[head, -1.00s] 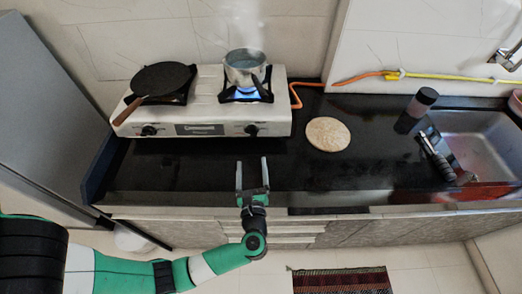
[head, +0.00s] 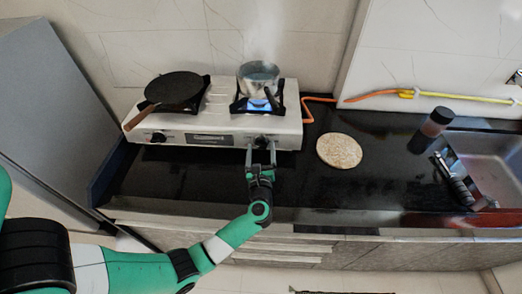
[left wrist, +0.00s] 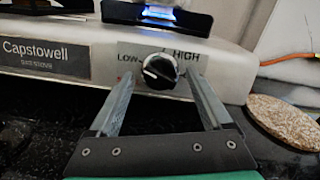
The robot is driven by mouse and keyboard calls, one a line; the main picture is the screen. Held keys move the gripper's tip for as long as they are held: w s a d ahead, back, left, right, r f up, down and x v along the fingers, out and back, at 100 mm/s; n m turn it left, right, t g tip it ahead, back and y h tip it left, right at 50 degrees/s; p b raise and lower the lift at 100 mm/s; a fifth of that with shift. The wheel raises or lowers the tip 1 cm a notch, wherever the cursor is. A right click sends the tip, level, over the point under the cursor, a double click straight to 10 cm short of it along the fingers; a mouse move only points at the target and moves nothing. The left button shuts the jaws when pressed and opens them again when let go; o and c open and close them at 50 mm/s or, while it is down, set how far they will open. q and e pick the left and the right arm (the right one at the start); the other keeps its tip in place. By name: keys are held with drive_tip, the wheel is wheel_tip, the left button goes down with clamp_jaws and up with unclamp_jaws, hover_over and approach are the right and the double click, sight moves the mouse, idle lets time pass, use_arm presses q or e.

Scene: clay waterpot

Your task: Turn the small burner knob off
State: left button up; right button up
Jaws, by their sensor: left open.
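The white two-burner gas stove (head: 215,125) stands on the black counter. Its right burner has a blue flame (head: 258,103) under a steaming metal pot (head: 258,78). The small burner knob (left wrist: 160,71) is black and round, between the "LOW" and "HIGH" marks in the left wrist view. In the head view the knob (head: 261,141) is partly hidden by my gripper. My left gripper (head: 261,147) is open, its fingers pointing at the stove front. In the left wrist view the fingers (left wrist: 158,80) lie either side of the knob, slightly below it; contact is unclear. My right gripper is not in view.
A dark pan (head: 173,88) with a brown handle sits on the left burner. A flatbread (head: 339,151) lies right of the stove. An orange hose (head: 320,99) runs behind. A dark bottle (head: 437,121) stands near the sink (head: 500,172).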

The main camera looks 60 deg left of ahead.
use_arm(q)
clamp_jaws()
idle(0.3)
